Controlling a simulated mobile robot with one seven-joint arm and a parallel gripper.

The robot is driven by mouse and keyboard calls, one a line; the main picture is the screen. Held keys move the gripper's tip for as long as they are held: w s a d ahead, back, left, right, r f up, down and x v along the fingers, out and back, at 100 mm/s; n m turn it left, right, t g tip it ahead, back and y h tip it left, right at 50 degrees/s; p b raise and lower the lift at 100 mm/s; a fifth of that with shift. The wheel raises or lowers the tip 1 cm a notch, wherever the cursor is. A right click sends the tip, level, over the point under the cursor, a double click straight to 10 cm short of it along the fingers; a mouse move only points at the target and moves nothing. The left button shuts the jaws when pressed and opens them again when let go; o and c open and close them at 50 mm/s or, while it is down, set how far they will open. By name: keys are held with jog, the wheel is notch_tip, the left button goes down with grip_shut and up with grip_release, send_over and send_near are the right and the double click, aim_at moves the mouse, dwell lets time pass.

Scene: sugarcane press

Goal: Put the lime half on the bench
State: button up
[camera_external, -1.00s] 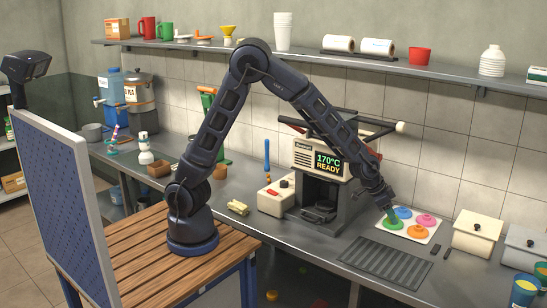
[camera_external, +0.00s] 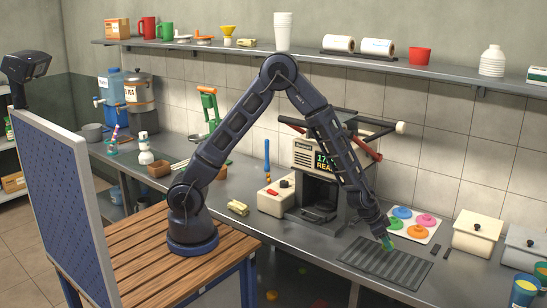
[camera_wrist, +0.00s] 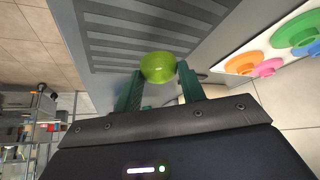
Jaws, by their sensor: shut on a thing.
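The lime half (camera_wrist: 158,68) is green and round and sits between the green fingertips of my gripper (camera_wrist: 158,80) in the wrist view. My gripper is shut on it. In the external view my gripper (camera_external: 388,243) is over the dark ribbed mat, and the lime half is too small there to tell from the green fingers. The steel bench (camera_external: 300,238) runs along the wall beneath it. I cannot tell how far the lime half is above the mat.
The ribbed mat (camera_external: 372,268) lies on the bench front. A white board (camera_external: 434,237) with coloured discs (camera_external: 425,220) is behind it. The press machine (camera_external: 318,190) stands to the left, and a cream box (camera_external: 477,233) to the right. Bare bench shows left of the mat.

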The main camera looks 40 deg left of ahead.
aim_at(389, 261)
jog(key=shift+f, duration=2.85)
jog(key=shift+f, duration=0.15)
jog(key=o, duration=1)
jog(key=shift+c, duration=0.2)
jog(key=shift+r, duration=0.4)
jog(key=v, duration=1.1)
jog(key=shift+o, duration=0.5)
jog(key=shift+s+a+r, duration=0.1)
jog(key=shift+a+r, duration=0.1)
